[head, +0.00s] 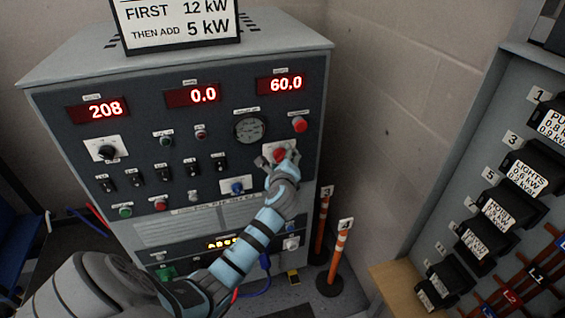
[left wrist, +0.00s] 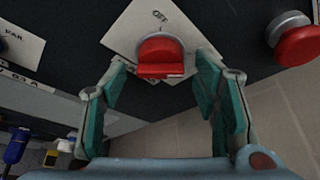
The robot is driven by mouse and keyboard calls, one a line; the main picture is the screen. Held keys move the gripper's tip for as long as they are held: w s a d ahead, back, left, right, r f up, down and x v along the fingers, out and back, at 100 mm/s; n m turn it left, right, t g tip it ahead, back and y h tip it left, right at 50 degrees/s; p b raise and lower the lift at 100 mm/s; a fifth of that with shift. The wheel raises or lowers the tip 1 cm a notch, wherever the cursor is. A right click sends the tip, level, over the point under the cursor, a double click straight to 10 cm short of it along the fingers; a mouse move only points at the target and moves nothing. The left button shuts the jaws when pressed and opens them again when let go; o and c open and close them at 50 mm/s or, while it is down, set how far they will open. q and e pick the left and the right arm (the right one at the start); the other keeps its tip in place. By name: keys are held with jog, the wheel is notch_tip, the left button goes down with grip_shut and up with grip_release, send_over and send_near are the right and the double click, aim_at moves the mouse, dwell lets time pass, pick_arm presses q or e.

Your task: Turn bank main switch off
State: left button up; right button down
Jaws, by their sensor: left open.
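The bank main switch, a red rotary knob (head: 280,154) on a pale plate, is at the lower right of the grey control panel, partly hidden by my gripper. In the left wrist view the red knob (left wrist: 161,55) sits on its white plate (left wrist: 125,30) below the word OFF. I cannot tell which position it points to. My left gripper (head: 276,161) is at the knob. In the wrist view the open left gripper (left wrist: 164,95) has its green-padded fingers apart, one on each side just below the knob, with nothing between them. My right gripper is not in view.
A red push button (head: 299,124) is above and right of the knob, near a round gauge (head: 249,128). A blue-handled switch (head: 236,187) is to the left. Red displays read 208, 0.0 and 60.0. Orange posts (head: 339,254) stand on the floor; labelled black breakers (head: 533,170) are at right.

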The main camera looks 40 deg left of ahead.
pick_arm(q)
jog(key=c, duration=1.2)
jog(key=shift+o, duration=0.2)
